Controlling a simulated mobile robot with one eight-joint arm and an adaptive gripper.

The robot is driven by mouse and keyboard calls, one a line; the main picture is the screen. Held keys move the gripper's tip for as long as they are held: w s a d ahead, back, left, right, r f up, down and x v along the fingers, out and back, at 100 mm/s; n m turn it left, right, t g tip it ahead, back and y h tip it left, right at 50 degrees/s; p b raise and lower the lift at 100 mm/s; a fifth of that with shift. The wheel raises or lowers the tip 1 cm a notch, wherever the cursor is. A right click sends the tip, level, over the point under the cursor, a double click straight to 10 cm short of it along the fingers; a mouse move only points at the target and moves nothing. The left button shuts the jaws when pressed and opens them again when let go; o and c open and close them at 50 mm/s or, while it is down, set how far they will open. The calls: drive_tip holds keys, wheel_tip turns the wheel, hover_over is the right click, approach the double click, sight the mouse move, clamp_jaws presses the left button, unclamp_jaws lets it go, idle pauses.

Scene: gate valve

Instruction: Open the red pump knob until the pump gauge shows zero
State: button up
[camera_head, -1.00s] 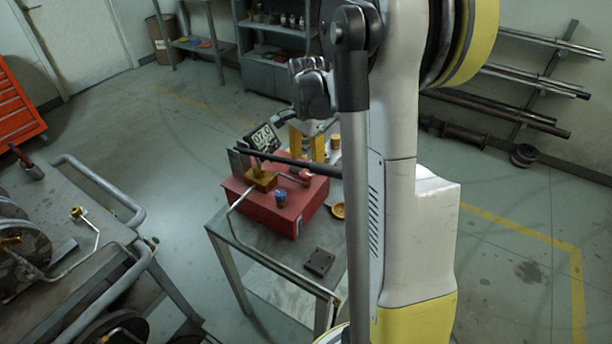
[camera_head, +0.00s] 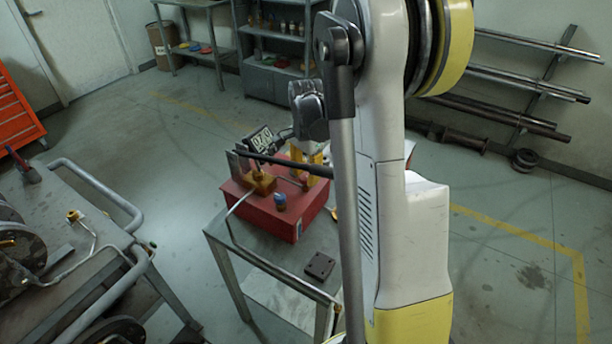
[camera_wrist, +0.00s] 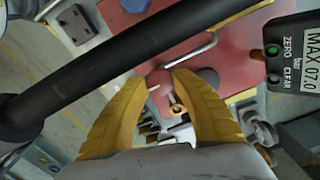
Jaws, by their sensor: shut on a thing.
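The red pump (camera_head: 268,220) sits on a grey metal table, and its red body also shows in the wrist view (camera_wrist: 190,40). The gauge (camera_head: 258,138) stands at its back. In the head view the fingers of my gripper (camera_head: 312,156) hide the knob.
A black pump handle (camera_head: 285,163) crosses above the pump, close to my gripper; in the wrist view the handle (camera_wrist: 130,55) runs diagonally across. A blue knob (camera_head: 280,200) and a dark block (camera_head: 320,265) are nearby. A cart (camera_head: 95,235) stands at left.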

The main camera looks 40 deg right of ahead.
drive_tip(key=shift+n, duration=0.4)
drive_tip(key=n, duration=0.3)
drive_tip(key=shift+n, duration=0.3)
drive_tip(key=n, duration=0.4)
drive_tip(key=shift+n, duration=0.3)
drive_tip(key=n, duration=0.4)
drive_tip(key=shift+n+p, duration=0.3)
drive_tip(key=shift+n, duration=2.2)
drive_tip(key=o, duration=1.2)
